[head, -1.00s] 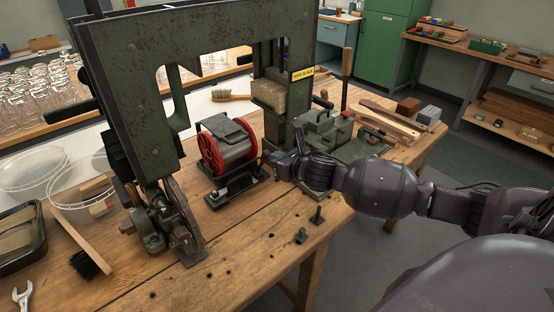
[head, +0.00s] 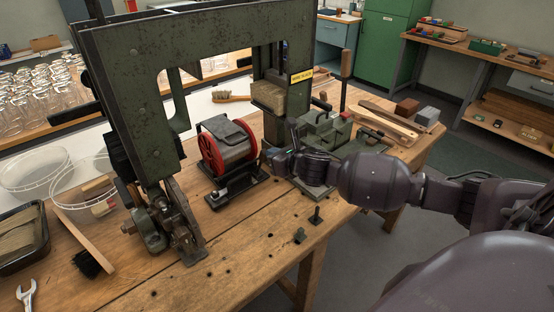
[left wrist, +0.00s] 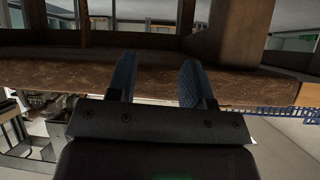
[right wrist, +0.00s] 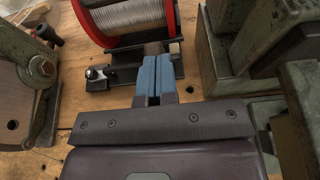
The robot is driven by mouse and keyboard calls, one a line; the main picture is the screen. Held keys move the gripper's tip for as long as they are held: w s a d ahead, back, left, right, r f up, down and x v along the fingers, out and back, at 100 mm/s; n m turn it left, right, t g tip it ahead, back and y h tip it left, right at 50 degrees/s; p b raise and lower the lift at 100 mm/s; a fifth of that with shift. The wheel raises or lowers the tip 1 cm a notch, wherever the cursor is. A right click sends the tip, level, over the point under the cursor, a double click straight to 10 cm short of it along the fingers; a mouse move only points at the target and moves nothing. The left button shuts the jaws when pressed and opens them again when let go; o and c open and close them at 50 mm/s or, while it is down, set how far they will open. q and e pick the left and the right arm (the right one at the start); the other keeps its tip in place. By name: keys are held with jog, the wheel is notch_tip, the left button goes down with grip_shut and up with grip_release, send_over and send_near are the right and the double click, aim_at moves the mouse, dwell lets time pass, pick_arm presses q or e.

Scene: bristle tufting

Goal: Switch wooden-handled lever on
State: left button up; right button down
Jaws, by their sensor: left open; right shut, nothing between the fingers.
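A low black switch-like base (head: 232,188) lies in front of the red-flanged wire spool (head: 228,150). In the right wrist view, a brown rounded piece (right wrist: 153,47), perhaps a wooden handle, sits on that base (right wrist: 120,70) just beyond my right fingertips; I cannot tell if they touch. A taller upright lever with a wooden grip (head: 346,64) stands behind the green machine at right. My right gripper (head: 268,155) is shut and empty beside the right end of the base; its blue fingers (right wrist: 156,72) are together. My left gripper (left wrist: 158,75) is open and empty, outside the head view.
The green press frame (head: 125,100) stands over the bench at left. A green vise-like machine (head: 325,130) is close to my right wrist. Bare bench top (head: 245,235) lies in front of the spool.

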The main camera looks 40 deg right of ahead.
jog(key=w+r+p, duration=0.1)
jog(key=w+r, duration=0.1)
jog(key=shift+w+a+p, duration=0.1)
jog(key=shift+w+p, duration=0.25)
jog(key=shift+w+r, duration=0.1)
jog(key=shift+w, duration=0.3)
jog(key=shift+w+a+r+p, duration=0.1)
jog(key=shift+w+p, duration=0.35)
jog(key=shift+w, duration=1)
jog(key=shift+p, duration=0.3)
